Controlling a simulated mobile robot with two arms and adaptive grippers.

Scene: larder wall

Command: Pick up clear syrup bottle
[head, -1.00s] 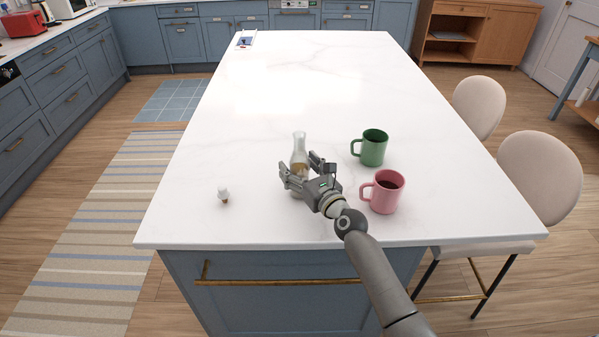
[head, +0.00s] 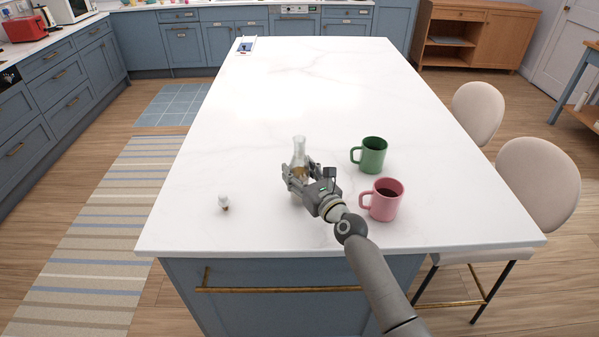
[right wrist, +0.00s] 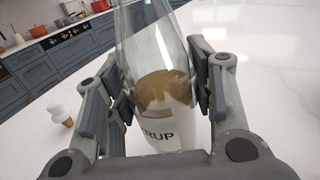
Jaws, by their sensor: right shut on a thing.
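The clear syrup bottle (head: 299,150) stands upright on the white island worktop, with amber liquid low inside. In the right wrist view the bottle (right wrist: 152,52) fills the middle, and its white label shows the letters "RUP". My right gripper (head: 297,175) is shut on the bottle's body, one finger on each side. In the right wrist view the gripper (right wrist: 160,95) touches the glass on both sides. The bottle's base is largely hidden by the gripper. My left gripper is not in view.
A pink mug (head: 384,200) with dark liquid stands close to the right of my gripper. A green mug (head: 370,155) stands behind it. The worktop (head: 300,85) beyond is mostly clear.

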